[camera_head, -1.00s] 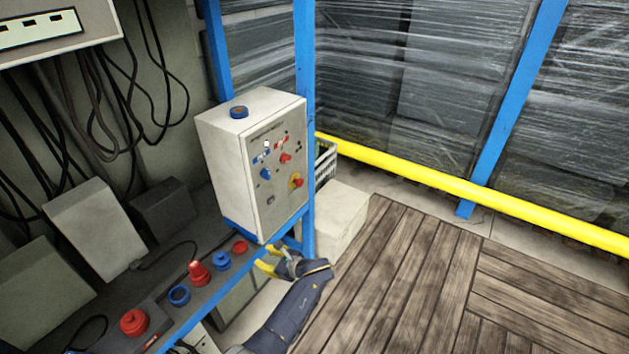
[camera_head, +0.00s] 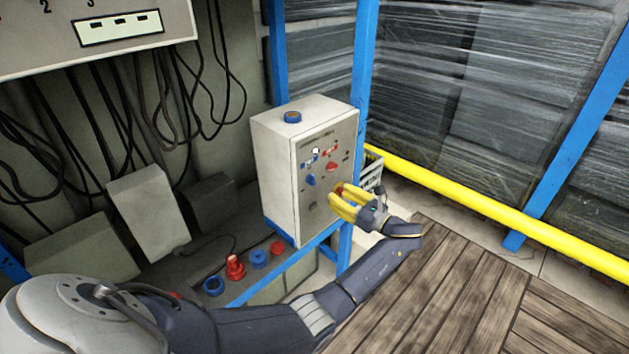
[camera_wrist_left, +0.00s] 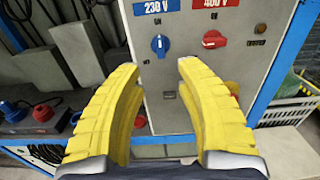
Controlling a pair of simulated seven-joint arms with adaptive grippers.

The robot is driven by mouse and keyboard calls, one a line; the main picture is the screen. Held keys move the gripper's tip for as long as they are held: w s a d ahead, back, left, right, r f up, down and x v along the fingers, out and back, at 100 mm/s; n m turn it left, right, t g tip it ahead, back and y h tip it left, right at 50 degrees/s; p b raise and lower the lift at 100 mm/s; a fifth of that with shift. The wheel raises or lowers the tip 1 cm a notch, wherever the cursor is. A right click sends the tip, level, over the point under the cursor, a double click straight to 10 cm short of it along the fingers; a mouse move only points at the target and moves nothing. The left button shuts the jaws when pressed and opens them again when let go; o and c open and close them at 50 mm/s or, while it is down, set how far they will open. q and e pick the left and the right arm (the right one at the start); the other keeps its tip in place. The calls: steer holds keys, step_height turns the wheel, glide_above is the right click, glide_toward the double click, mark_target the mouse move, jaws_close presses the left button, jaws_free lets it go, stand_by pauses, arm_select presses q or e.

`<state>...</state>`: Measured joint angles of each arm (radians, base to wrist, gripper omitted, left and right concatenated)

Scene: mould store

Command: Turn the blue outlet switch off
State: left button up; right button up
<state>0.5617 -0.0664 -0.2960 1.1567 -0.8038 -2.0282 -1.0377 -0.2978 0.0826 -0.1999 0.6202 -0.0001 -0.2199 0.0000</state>
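The blue outlet switch (camera_head: 310,180) is a rotary knob on the front of a white control box (camera_head: 276,176). In the left wrist view the blue switch (camera_wrist_left: 160,44) sits under the blue 230 V label, its pale mark roughly upright. A red switch (camera_head: 331,167) is to its right, under the red 400 V label. My left gripper (camera_head: 335,200) has yellow fingers and is in front of the panel, lower right of the blue switch in the head view. In the wrist view its fingers (camera_wrist_left: 158,70) are spread apart and empty, with the blue switch beyond them. My right gripper is not in view.
Red and blue plug sockets (camera_head: 235,267) line the bench below the box. Blue posts (camera_head: 365,60) stand beside it. A yellow rail (camera_head: 450,187) runs behind at right. Black cables hang at left. A grey crate (camera_wrist_left: 285,112) is right of the box.

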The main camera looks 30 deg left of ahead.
mark_target(314, 180)
arm_select(q)
steer(key=x, duration=1.1)
steer(key=shift+w+a, duration=0.1)
steer(key=shift+a, duration=0.3)
steer(key=shift+o, duration=0.3)
jaws_close()
